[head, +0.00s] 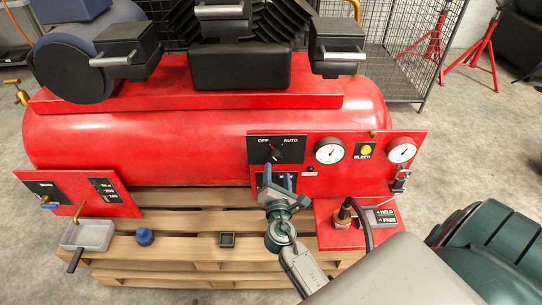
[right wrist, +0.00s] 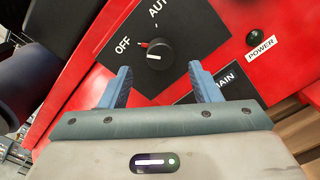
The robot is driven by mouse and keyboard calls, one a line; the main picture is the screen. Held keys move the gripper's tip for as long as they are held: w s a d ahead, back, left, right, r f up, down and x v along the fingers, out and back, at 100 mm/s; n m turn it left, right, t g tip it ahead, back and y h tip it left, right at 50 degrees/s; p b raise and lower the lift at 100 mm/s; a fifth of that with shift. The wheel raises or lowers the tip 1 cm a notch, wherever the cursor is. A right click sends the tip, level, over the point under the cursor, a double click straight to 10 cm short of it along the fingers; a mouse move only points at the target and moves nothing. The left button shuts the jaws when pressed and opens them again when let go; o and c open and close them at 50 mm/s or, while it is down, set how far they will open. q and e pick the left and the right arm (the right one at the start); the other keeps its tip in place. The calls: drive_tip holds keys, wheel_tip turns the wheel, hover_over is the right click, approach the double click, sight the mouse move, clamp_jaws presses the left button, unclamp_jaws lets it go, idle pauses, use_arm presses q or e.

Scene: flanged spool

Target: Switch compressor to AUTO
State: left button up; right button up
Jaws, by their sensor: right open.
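The compressor's selector is a black knob (right wrist: 158,55) on a black plate marked OFF and AUTO, on the red panel. A small red mark shows at the knob's edge on the OFF side, with a white line on its face. In the head view the knob (head: 275,155) sits between and below the two words. My right gripper (head: 279,178) is open just below the knob. In the right wrist view its blue fingers (right wrist: 160,88) stand apart, with the knob ahead of the gap between them, not between the pads. My left gripper is not in view.
Two gauges (head: 329,151) and a yellow BLEED button (head: 366,149) are right of the knob. A POWER light (right wrist: 253,38) and a MAIN plate (right wrist: 222,82) are near the gripper. A wooden pallet (head: 180,245) below carries a grey tray (head: 95,234) and a blue cap (head: 145,236).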

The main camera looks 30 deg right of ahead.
sight(277, 160)
use_arm(q)
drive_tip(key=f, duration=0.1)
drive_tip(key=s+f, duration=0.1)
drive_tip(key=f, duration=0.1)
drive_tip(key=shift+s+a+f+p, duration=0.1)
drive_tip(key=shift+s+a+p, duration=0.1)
drive_tip(key=shift+p, duration=0.2)
use_arm(e)
drive_tip(key=x, duration=0.7)
drive_tip(key=shift+w+d+f, duration=0.1)
drive_tip(key=shift+w+d, duration=0.05)
drive_tip(key=shift+w, duration=0.2)
drive_tip(key=c, duration=1)
